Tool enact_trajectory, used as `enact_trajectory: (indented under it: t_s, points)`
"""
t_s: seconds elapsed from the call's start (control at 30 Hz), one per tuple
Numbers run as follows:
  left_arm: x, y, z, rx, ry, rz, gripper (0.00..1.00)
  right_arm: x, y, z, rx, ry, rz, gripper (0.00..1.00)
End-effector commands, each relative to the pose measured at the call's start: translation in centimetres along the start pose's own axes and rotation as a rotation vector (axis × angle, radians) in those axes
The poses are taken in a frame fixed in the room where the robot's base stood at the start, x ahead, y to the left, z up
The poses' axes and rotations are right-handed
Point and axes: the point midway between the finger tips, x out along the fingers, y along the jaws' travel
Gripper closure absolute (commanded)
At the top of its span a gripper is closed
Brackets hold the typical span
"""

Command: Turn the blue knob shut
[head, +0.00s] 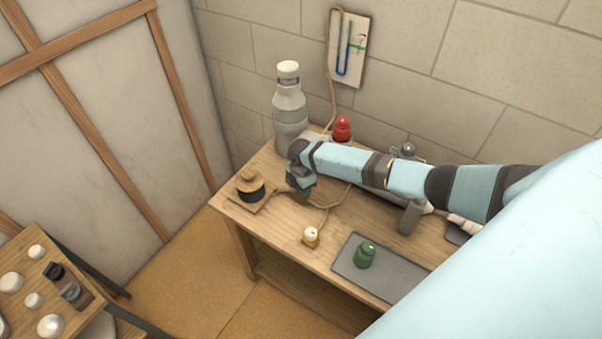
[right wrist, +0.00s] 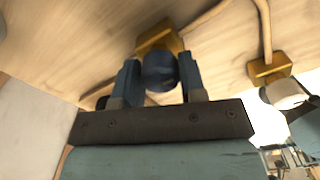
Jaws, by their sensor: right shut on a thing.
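The blue knob (right wrist: 158,73) sits on a brass valve body (right wrist: 157,37) in the right wrist view, with a rope-like tan pipe running from it. My right gripper (right wrist: 160,78) is around the knob, one finger on each side, and shut on it. In the head view my right arm reaches in from the right, and its gripper (head: 301,194) points down at the bench top. There the gripper hides the blue knob. My left gripper is not in view.
On the wooden bench (head: 270,235) stand a white knob on brass (head: 311,235), a black round part on a board (head: 250,188), a green bottle-like piece (head: 364,254) on a grey mat (head: 400,282), a red one (head: 342,128) and a grey cylinder (head: 290,108). A small table (head: 75,322) is lower left.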

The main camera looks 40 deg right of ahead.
Motion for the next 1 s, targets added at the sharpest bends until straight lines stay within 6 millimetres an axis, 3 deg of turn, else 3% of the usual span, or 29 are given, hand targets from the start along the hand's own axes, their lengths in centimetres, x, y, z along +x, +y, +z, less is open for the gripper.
enact_trajectory:
  t_s: [0.33, 0.37, 0.43, 0.47, 0.77, 1.0]
  points:
    - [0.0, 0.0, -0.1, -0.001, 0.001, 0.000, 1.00, -0.1, 0.1, 0.1, 0.003, -0.002, 0.002, 0.86]
    - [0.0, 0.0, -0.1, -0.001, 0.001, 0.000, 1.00, -0.1, 0.1, 0.2, 0.003, -0.002, 0.002, 0.55]
    - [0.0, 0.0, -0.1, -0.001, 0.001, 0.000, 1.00, -0.1, 0.1, 0.1, 0.003, -0.001, 0.002, 0.39]
    - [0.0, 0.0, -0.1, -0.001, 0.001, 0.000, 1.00, -0.1, 0.1, 0.1, 0.003, -0.001, 0.002, 0.37]
    - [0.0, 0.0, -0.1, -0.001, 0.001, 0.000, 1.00, -0.2, 0.1, 0.1, 0.002, 0.000, 0.001, 0.37]
    - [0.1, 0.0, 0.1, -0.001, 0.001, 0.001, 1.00, -3.7, 0.1, 0.1, 0.000, 0.000, 0.003, 0.37]
